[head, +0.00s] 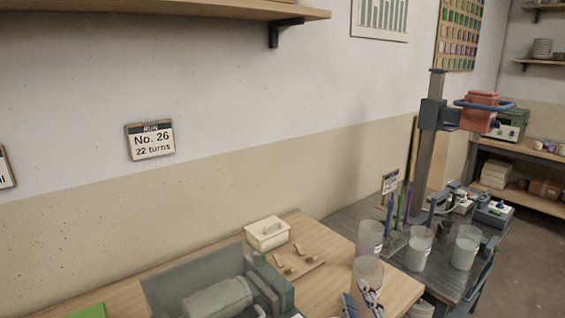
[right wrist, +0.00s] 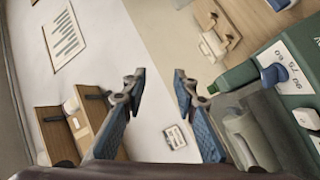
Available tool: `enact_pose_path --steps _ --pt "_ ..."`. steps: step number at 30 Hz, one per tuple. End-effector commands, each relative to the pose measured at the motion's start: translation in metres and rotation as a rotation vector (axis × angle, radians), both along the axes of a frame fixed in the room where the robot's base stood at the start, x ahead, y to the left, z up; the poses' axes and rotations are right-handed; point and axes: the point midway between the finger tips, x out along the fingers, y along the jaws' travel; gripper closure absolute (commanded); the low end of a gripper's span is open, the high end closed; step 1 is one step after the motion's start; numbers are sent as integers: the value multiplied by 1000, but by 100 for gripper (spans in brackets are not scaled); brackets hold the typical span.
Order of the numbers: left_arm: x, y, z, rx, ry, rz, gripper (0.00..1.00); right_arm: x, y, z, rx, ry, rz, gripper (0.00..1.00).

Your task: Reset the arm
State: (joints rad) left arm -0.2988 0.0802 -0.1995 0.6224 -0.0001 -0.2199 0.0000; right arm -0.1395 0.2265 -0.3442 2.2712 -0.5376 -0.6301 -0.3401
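My right gripper (head: 361,298) shows at the bottom of the head view, in front of a translucent bucket (head: 367,269) that it partly covers. In the right wrist view, its two blue-padded fingers (right wrist: 158,82) stand apart with nothing between them, so it is open and empty. The wall and a small card (right wrist: 175,137) show beyond the fingers. My left gripper is in neither view.
A wooden table (head: 318,250) carries a white lidded box (head: 267,233) and a green machine with a grey drum (head: 217,299). A wall shelf (head: 200,9) hangs above.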

Motion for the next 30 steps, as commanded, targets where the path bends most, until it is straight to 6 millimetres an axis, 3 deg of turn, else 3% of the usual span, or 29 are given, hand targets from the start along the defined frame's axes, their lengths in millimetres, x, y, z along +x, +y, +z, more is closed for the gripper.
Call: enact_pose_path --steps 1,3,6,9,15,21,30 --pt "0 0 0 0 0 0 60 -14 -16 -35 86 126 -53 73" --pt "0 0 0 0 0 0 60 -37 -33 -81 200 297 -126 73" --pt "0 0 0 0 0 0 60 -80 -50 -139 341 525 -228 73" --pt "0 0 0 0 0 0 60 -127 -56 -182 449 718 -315 73" --pt "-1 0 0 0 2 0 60 -209 -57 -230 584 1003 -448 73" --pt "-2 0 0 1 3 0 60 -280 -52 -256 664 1226 -554 73" --pt "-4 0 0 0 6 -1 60 -261 -49 -345 645 1249 -559 73"
